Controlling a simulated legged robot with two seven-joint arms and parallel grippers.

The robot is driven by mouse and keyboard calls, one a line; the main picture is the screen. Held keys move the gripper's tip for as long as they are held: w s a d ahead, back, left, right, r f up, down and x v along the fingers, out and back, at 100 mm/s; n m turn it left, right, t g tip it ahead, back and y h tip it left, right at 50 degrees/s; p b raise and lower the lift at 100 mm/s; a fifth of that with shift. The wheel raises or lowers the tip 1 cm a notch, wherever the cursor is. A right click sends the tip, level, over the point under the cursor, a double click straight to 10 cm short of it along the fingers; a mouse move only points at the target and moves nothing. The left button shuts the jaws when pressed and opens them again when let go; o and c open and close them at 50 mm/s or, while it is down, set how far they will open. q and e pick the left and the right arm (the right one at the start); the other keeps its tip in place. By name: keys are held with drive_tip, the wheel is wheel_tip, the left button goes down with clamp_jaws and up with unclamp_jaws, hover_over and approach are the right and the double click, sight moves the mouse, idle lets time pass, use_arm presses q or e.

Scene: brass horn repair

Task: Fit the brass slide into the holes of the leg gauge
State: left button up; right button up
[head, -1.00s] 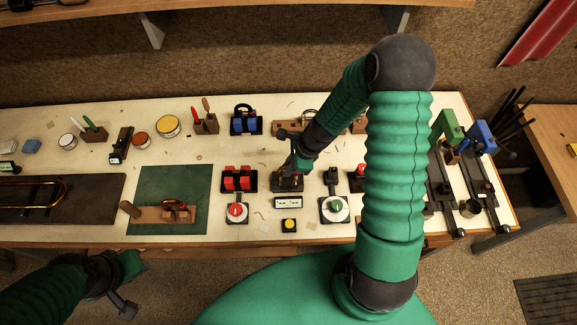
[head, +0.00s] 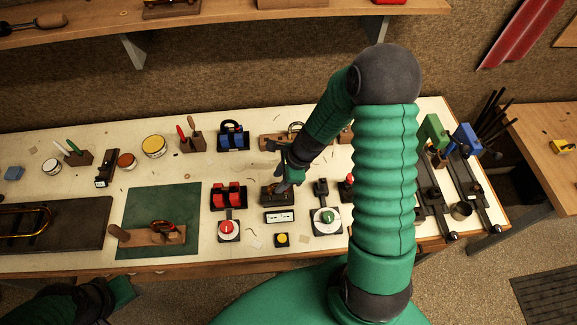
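A long U-shaped brass tube (head: 40,213) lies on a dark board at the left edge; it may be the brass slide. I cannot tell for sure which thing is the leg gauge. My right gripper (head: 284,184) points down at a small dark block (head: 270,197) at the table's middle; its fingers are too small and dark to read, and contact is unclear.
Red blocks (head: 229,194), a red-knobbed dial (head: 229,230), a green-knobbed dial (head: 326,217) and a yellow button (head: 282,240) surround my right gripper. A wooden block with a brass loop (head: 280,142) stands behind it. Black rails with green and blue clamps (head: 466,140) fill the right end.

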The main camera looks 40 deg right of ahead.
drive_tip(key=v, duration=1.4)
drive_tip(key=shift+r+p, duration=0.3)
drive_tip(key=shift+s+f, duration=0.1)
drive_tip(key=s+a+f+n+h+b, duration=0.3)
drive_tip(key=s+a+f+n+b, duration=0.2)
drive_tip(key=n, duration=1.9)
drive_tip(key=a+f+b, duration=0.3)
drive_tip(key=a+f, duration=0.2)
drive_tip(key=a, duration=0.1)
drive_tip(key=shift+a, duration=0.35)
drive_tip(key=shift+a, duration=0.15)
